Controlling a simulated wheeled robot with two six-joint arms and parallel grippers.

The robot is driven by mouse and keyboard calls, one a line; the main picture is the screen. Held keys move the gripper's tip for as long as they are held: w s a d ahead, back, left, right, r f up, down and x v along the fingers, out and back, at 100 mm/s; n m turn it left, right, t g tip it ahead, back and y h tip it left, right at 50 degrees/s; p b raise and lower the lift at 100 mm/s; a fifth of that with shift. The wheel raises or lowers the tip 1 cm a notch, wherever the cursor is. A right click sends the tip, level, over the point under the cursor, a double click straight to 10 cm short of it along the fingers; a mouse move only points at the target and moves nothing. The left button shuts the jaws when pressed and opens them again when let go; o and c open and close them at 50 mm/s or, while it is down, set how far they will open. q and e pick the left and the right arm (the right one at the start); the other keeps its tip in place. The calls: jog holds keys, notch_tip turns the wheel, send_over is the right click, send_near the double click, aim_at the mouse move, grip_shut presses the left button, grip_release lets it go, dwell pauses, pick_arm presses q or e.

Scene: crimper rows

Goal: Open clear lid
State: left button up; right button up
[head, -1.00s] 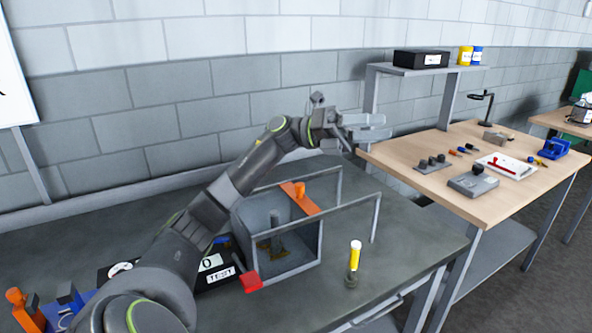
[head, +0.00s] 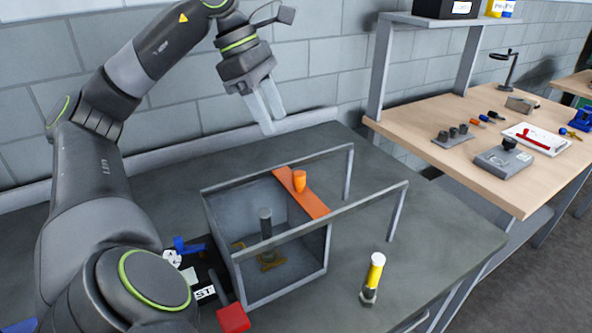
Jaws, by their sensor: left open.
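A grey open-fronted box (head: 228,212) stands on the dark bench, with two grey rails running along its top and out to the right. An orange strip (head: 312,205) with an upright orange knob (head: 299,181) lies across the rails at the box's right end. A clear lid panel cannot be made out for certain; the box interior shows through the top. My left gripper (head: 268,122) is open and empty, fingers pointing down, above and behind the box, apart from the knob. My right gripper is not in view.
Inside the box stands a grey post (head: 265,222) on a brass base. A wooden table (head: 470,178) with tools is at the right.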

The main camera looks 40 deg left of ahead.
aim_at(298, 172)
pick_arm(q)
jog(key=p+x, duration=0.1)
jog(key=x, duration=1.1)
jog(key=shift+w+f, duration=0.1)
jog(key=shift+f, duration=0.05)
grip_shut()
